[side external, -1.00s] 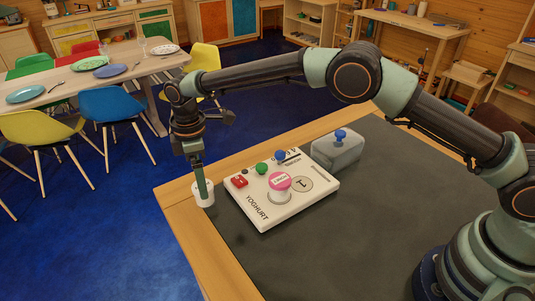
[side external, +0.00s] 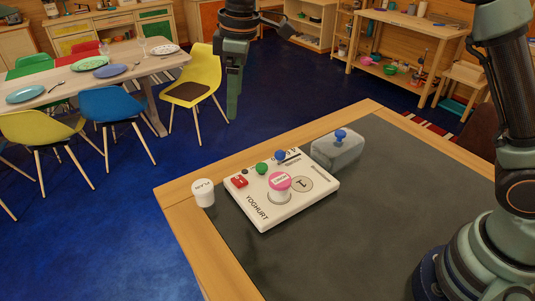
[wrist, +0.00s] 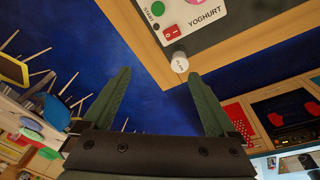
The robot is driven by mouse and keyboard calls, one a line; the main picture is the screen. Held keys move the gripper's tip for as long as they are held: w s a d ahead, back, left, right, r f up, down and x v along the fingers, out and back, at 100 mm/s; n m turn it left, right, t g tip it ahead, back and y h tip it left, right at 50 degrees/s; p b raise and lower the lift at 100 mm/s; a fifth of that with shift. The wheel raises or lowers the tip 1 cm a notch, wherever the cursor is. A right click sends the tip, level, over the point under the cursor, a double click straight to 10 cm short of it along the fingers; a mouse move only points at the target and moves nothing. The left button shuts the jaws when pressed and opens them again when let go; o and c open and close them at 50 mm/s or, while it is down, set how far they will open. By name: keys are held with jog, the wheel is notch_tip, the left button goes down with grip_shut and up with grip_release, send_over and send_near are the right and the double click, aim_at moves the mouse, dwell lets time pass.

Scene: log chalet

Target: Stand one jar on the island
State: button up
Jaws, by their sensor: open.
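A white jar with a lid reading PLAIN (side external: 203,193) stands upright on the wooden border of the dark-topped island (side external: 300,265), left of the white yoghurt maker (side external: 254,211). A jar with a pink lid (side external: 279,182) stands on the yoghurt maker. My gripper (side external: 233,115) is raised in the air, clear of both jars, with nothing seen between its fingers. In the wrist view, my gripper (wrist: 158,73) shows its two fingers spread apart and empty. The white jar (wrist: 180,63) shows there beyond the fingertips, near the island's edge.
A grey block with a blue knob (side external: 338,150) stands behind the yoghurt maker. The island's front part is clear. Beyond the blue floor are a dining table (side external: 60,92) with plates, several chairs, and a wooden bench (side external: 420,24).

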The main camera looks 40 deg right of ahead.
jog(key=s+d+r+m+t, duration=0.2)
jog(key=s+d+r+m, duration=0.3)
jog(key=s+d, duration=0.55)
jog(key=s+d+f+m+t, duration=0.2)
jog(key=s+d+f+m, duration=0.2)
jog(key=s+d, duration=0.3)
jog(key=shift+s+d+m+h, duration=0.35)
jog(key=shift+s+m, duration=0.45)
jog(key=shift+s, duration=0.4)
